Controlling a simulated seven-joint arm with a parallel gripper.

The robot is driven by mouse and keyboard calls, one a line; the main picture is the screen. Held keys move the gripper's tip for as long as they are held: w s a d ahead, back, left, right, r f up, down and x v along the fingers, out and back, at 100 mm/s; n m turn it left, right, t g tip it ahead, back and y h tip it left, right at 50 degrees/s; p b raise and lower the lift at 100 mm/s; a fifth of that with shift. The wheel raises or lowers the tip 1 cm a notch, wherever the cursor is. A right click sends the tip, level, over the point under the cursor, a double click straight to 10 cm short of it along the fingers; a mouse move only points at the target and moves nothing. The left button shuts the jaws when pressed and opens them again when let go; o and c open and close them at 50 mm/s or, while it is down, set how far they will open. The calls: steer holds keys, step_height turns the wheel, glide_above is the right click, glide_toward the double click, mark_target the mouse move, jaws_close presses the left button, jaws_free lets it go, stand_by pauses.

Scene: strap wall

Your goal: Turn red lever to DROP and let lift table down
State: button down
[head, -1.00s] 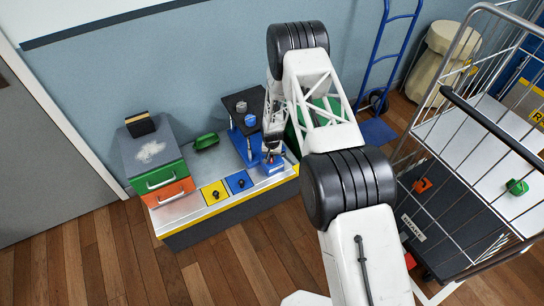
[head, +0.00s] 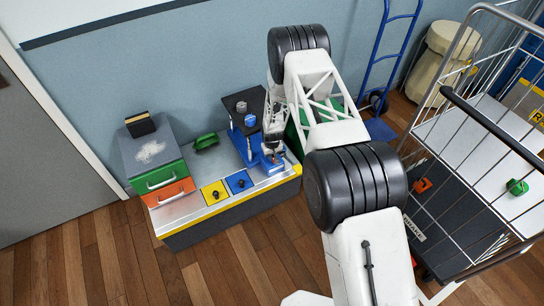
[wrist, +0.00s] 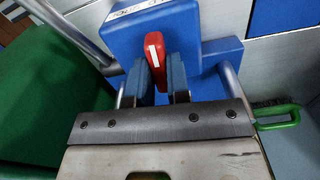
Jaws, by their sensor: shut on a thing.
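The red lever (wrist: 155,57) with a white stripe shows in the wrist view against a blue housing (wrist: 190,22). My gripper (wrist: 160,76) has its two blue fingers shut on the lever, one on each side. In the head view my gripper (head: 273,150) is at the right end of the bench, at the blue base (head: 250,154) of the lift table. The lift table's dark top (head: 236,98) stands raised on posts above that base, with small grey and blue items on it. The DROP marking cannot be read, and the lever is mostly hidden in the head view.
A drawer unit (head: 150,158) and a green-handled brush (head: 206,141) are on the bench left of the lift table. Yellow (head: 214,191) and blue (head: 238,182) panels sit at the front edge. A wire cart (head: 470,140) and blue hand truck (head: 378,128) stand to the right.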

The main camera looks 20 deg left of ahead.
steer(key=n, duration=0.4)
steer(key=shift+n, duration=0.3)
steer(key=shift+d+n, duration=0.1)
steer(key=shift+n, duration=1.6)
steer(key=c, duration=1.1)
jaws_free()
steer(key=shift+r, duration=3.9)
